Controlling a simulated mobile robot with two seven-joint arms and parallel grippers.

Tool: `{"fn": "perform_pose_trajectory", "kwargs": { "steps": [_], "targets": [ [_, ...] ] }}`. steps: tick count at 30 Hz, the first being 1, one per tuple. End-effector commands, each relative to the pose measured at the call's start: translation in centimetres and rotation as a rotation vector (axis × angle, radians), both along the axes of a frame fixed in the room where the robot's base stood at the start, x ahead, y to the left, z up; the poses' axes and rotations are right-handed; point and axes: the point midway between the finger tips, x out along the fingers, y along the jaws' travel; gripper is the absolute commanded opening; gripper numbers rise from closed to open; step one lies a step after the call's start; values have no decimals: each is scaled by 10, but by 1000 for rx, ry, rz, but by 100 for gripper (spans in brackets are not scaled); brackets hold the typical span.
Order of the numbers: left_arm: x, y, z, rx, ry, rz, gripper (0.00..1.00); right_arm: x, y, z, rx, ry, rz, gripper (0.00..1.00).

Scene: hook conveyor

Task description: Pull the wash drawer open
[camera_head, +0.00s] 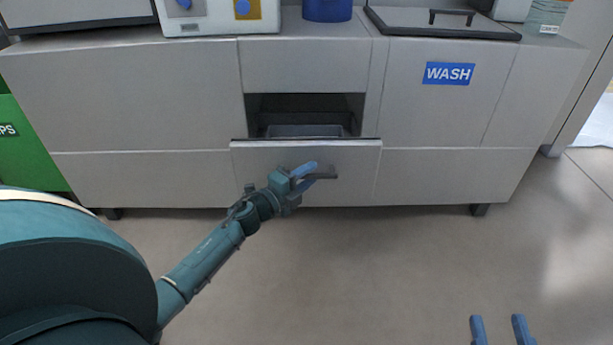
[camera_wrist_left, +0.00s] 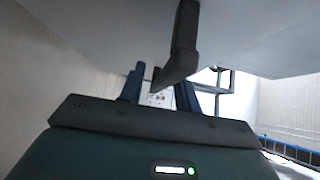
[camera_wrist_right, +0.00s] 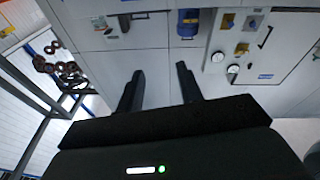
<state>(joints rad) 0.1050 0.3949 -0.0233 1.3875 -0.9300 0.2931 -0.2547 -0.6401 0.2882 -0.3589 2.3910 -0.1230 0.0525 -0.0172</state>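The wash drawer (camera_head: 305,172) in the grey cabinet is partly pulled out, with a dark opening above its front. Its dark bar handle (camera_head: 322,176) sticks out near the middle of the front and shows large in the left wrist view (camera_wrist_left: 186,40). My left gripper (camera_head: 308,175) is at this handle. Its fingers are spread, and the handle lies across them, nearer the right finger in the left wrist view; whether it touches is unclear. My right gripper (camera_head: 499,330) is open and empty, low at the right and away from the cabinet.
A blue WASH sign (camera_head: 449,73) is on the cabinet right of the drawer. A grey tray shape (camera_head: 304,131) shows inside the opening. A blue container (camera_head: 327,10) and a lidded basin (camera_head: 440,22) are on top. The floor in front is clear.

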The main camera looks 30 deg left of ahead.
Motion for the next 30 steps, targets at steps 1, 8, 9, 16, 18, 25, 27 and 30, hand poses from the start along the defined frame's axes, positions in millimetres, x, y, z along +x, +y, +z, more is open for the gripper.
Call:
{"fn": "perform_pose_trajectory", "kwargs": {
  "steps": [1,8,9,16,18,25,27,30],
  "targets": [
    [0,0,0,0,0,0,33,0,0,0,-1,0,0,36],
    [-16,4,0,-1,2,0,33,0,0,4,-9,-4,-2,36],
    [-23,5,1,0,3,0,33,0,-1,5,-13,-4,-3,36],
    [-73,17,1,-1,4,1,33,0,-3,8,-48,-14,-12,36],
    [-88,21,1,0,4,1,33,0,-4,4,-58,-5,-14,36],
    [-120,29,1,-2,1,0,33,-4,-4,-1,-75,10,-21,36],
    [-125,30,0,-2,0,0,33,-4,-4,-2,-76,12,-22,36],
    [-128,30,0,-1,0,0,33,-4,-4,-4,-78,15,-24,36]
  ]
}}
